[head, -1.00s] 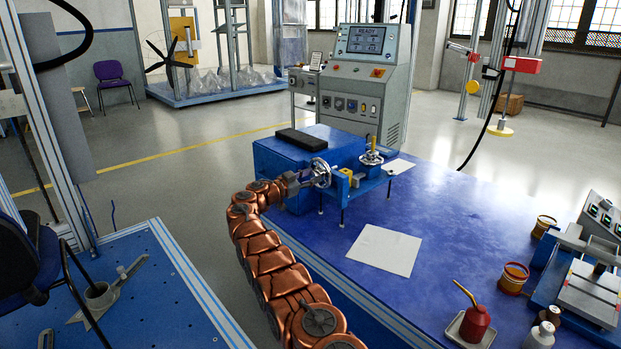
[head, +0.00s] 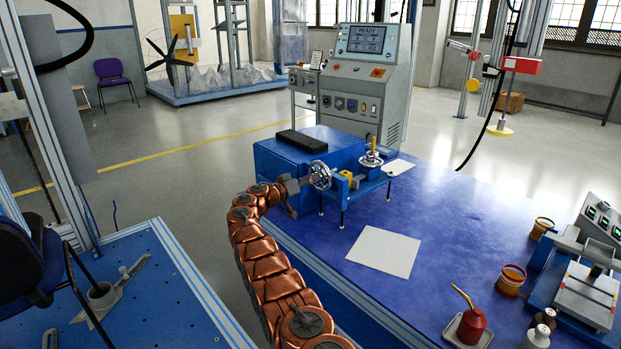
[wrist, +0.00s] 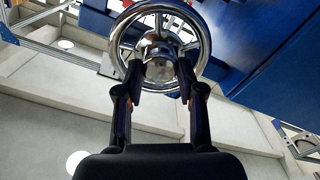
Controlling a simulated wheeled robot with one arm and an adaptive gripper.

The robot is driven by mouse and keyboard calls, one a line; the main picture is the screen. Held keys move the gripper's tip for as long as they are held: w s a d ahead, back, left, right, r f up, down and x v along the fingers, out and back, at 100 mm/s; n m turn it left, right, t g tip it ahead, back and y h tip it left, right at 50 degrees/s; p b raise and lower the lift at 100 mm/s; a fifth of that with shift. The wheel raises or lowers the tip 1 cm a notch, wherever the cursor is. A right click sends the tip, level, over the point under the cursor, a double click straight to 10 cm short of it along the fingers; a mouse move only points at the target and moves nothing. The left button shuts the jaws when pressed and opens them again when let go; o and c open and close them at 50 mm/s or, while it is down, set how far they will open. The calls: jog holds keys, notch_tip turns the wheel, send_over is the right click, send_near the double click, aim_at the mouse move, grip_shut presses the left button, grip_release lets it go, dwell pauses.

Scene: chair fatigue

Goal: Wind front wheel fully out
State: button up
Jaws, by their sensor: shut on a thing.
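The front wheel is a chrome handwheel (head: 320,176) with spokes and a round hub. It sits on the front side of the blue fixture on the bench. In the wrist view the wheel's rim (wrist: 205,42) fills the top middle. My gripper (head: 308,182) reaches the wheel from the left. In the wrist view my gripper (wrist: 158,75) has its two fingers on either side of the hub, inside the lower rim, and is shut on the wheel there. The exact finger contact is partly hidden. A second, upper wheel (head: 371,159) lies flat on the fixture with an upright brass-coloured handle.
The blue bench (head: 440,235) has a white sheet (head: 385,251) in front of the fixture. A grey control console (head: 365,85) with a lit screen reading READY stands behind. A red oil can (head: 472,326) and tins are at the right. Clear floor lies left of the fixture.

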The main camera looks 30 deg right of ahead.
jog(key=shift+f+n, duration=0.1)
jog(key=shift+n, duration=0.5)
jog(key=o, duration=1.1)
jog(key=shift+o, duration=0.2)
jog(key=shift+a, duration=0.2)
jog(key=s+a, duration=0.1)
jog(key=a, duration=1)
jog(key=shift+s+a, duration=0.25)
jog(key=shift+s, duration=0.15)
